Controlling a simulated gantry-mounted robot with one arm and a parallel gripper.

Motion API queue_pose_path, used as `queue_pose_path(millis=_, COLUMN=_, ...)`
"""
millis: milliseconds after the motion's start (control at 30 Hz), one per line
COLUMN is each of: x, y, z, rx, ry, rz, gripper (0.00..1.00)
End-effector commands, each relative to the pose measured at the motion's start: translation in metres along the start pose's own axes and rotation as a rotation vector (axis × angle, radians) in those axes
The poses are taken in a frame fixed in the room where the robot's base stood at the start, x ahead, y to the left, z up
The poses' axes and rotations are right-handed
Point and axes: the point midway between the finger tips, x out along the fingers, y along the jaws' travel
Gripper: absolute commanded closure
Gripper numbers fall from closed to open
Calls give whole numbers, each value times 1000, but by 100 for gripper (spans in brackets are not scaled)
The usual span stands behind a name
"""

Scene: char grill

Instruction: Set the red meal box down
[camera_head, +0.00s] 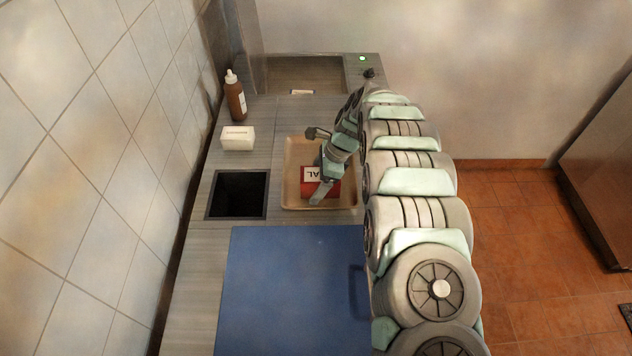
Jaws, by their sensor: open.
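The red meal box (334,189) has a white label with dark letters and is on the tan tray (291,196). My gripper (317,190) is over the box and open, with a finger crossing its left part. The gripper and wrist hide part of the box, and I cannot tell whether the fingers touch it. The tray lies on the grey counter, and its right side is partly behind my arm.
A dark square opening (238,194) is left of the tray. A white box (238,138) and a brown bottle (235,97) stand along the wall. A blue board (290,290) covers the near counter. A recessed bay (305,76) is at the back.

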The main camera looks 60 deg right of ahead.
Motion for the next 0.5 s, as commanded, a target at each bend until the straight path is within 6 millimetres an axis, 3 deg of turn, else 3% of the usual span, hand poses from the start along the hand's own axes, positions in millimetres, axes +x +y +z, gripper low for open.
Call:
queue_pose_path(millis=267, x=-17, y=0, z=1, rx=-1, ry=1, rz=0, gripper=17)
queue_pose_path(millis=433, x=-50, y=0, z=2, rx=-1, ry=-1, rz=0, gripper=17)
queue_pose_path(millis=500, x=-74, y=-1, z=4, rx=-1, ry=-1, rz=-2, gripper=17)
